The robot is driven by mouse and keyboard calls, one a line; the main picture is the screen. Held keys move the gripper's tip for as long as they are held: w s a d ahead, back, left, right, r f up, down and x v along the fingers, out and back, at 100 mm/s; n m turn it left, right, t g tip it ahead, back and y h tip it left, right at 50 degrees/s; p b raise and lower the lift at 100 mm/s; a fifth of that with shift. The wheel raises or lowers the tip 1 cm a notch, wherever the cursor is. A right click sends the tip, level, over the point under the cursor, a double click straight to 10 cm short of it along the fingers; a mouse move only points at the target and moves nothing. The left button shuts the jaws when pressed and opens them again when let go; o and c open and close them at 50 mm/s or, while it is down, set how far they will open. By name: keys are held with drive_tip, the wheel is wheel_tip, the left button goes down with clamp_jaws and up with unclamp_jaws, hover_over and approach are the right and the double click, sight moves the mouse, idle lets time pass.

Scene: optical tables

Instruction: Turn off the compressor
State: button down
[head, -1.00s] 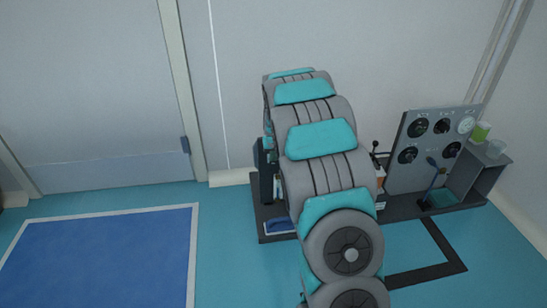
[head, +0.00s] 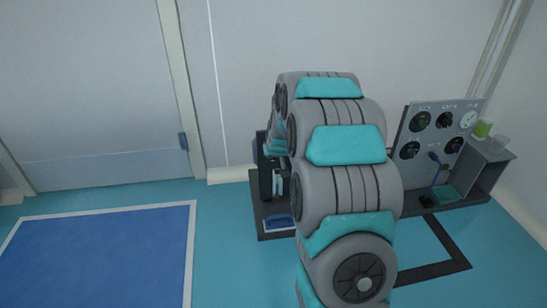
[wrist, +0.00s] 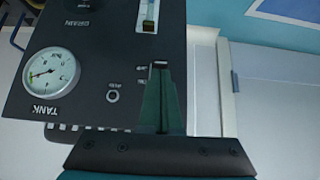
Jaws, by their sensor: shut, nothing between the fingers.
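In the wrist view, a dark panel (wrist: 105,50), likely the compressor's, fills the upper left, upside down. It bears a round white gauge (wrist: 50,82) marked TANK and lettering that reads DRAIN. A light slot with a dark reddish part (wrist: 148,18) sits at the top; I cannot tell if it is a switch. Small labels and a round ring stand beside my gripper (wrist: 160,67). The gripper is shut and empty, its tips over or close to the panel's right part; contact is unclear. In the head view, my arm hides the gripper and most of the equipment behind it.
In the head view, a panel with several dials (head: 430,140) stands at the right, beside a shelf (head: 487,165) with a green container (head: 482,129). A dark base (head: 265,226) shows left of my arm. The floor around the blue mat (head: 100,260) is clear.

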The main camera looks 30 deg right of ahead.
drive_tip(key=shift+s+f+t+b, duration=0.2)
drive_tip(key=shift+f+t+b, duration=0.15)
drive_tip(key=shift+t+b, duration=0.5)
drive_tip(key=shift+w+r, duration=0.1)
drive_tip(key=shift+w, duration=0.05)
drive_tip(key=shift+w+d+r+p, duration=0.15)
drive_tip(key=shift+w+r+p, duration=0.15)
drive_tip(key=shift+w, duration=0.25)
